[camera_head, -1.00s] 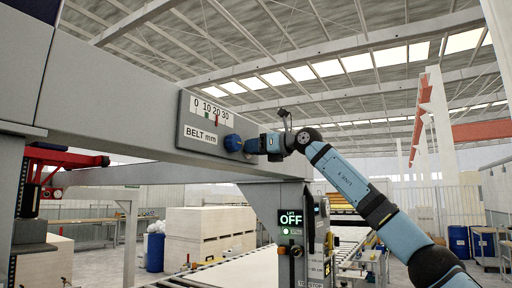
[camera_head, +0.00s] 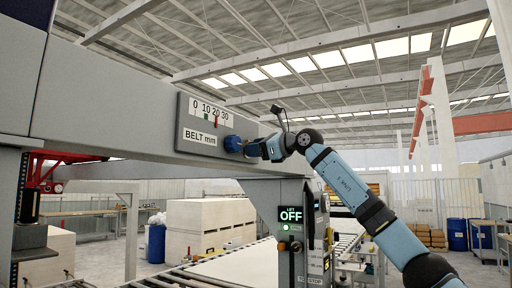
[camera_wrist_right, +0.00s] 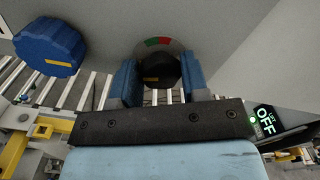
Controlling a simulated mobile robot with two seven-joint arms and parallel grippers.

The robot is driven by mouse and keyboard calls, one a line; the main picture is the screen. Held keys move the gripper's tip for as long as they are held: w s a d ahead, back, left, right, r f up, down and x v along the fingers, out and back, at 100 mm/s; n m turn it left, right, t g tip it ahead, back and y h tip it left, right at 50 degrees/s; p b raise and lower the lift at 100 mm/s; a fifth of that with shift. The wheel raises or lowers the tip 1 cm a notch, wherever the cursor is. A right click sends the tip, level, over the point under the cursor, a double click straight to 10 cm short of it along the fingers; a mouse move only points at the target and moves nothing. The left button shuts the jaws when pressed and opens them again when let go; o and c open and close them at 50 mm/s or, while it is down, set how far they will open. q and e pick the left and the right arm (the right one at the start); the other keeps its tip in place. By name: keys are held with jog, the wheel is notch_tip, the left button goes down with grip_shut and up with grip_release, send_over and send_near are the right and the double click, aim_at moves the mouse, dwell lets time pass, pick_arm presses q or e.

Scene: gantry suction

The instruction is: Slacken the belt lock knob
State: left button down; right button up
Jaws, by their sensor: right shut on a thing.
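The belt lock knob (camera_wrist_right: 158,70) is a small black knob with a yellow mark, in front of a grey ring with a red and green sector. My right gripper (camera_wrist_right: 159,78) has its two blue fingers on either side of it and is shut on it. In the head view my right gripper (camera_head: 251,149) reaches the beam just right of a larger blue knob (camera_head: 232,144); the lock knob is mostly hidden there. The blue knob also shows in the wrist view (camera_wrist_right: 50,46), apart from my fingers. My left gripper is not in view.
The belt scale (camera_head: 205,123) on the grey beam (camera_head: 110,100) has a red pointer near 20 and a green mark near 10. A post with a lit "LIFT OFF" display (camera_head: 290,214) stands below my right arm. A roller conveyor (camera_head: 200,272) runs below.

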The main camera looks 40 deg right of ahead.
jog(key=o, duration=0.9)
jog(key=b+v, duration=0.2)
jog(key=v, duration=1.1)
jog(key=shift+s+d+b, duration=0.1)
jog(key=shift+s+b, duration=0.25)
